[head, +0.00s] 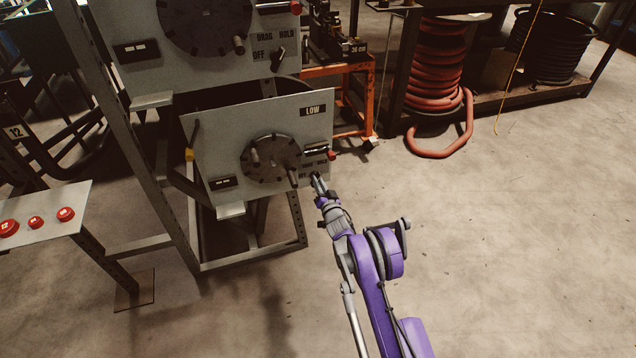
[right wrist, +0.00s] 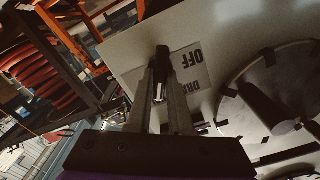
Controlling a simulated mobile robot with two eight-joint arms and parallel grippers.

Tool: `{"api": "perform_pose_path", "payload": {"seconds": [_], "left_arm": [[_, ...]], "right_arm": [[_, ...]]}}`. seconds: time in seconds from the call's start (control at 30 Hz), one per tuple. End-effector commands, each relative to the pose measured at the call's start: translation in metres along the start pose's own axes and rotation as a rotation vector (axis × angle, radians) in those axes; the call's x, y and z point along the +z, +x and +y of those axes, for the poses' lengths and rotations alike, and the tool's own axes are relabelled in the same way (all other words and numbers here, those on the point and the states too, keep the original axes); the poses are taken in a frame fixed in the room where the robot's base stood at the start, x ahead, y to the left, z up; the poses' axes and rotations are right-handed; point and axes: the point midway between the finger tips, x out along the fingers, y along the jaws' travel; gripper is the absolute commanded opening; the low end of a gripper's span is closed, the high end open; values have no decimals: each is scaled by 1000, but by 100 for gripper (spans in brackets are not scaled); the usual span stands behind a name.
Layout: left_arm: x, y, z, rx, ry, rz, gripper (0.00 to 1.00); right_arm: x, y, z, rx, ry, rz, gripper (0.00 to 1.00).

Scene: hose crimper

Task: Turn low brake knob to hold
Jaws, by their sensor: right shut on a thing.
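The low panel (head: 225,135) is a grey plate marked LOW, with a round dark dial (head: 268,160). Its small DRAG, HOLD and OFF plate sits at the lower right and is partly hidden by my gripper. My right gripper (head: 317,180) reaches that spot from below right. In the right wrist view, my gripper (right wrist: 162,82) has its fingers closed on the small black low brake knob (right wrist: 163,55), beside the label plate (right wrist: 191,65) where OFF and part of DRAG can be read. The knob's exact pointing direction is hard to tell. My left gripper is not in view.
An upper panel (head: 140,75) with its own dial and brake knob (head: 278,60) stands above. A red-tipped lever (head: 331,155) is close to my gripper. An orange cart (head: 350,95) and red hose coil (head: 437,70) stand behind. The floor at right is clear.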

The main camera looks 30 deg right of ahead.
Motion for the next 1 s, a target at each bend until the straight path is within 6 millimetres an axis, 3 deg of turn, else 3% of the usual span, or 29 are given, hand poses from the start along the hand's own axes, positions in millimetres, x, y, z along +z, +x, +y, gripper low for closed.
{"api": "perform_pose_path", "payload": {"seconds": [0.53, 0.57, 0.7, 1.0], "left_arm": [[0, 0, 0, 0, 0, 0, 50], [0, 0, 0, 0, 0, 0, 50], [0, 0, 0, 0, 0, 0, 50], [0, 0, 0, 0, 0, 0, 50]], "right_arm": [[0, 0, 0, 0, 29, 0, 0], [0, 0, 0, 0, 29, 0, 20], [0, 0, 0, 0, 28, 0, 46], [0, 0, 0, 0, 27, 0, 49]]}}
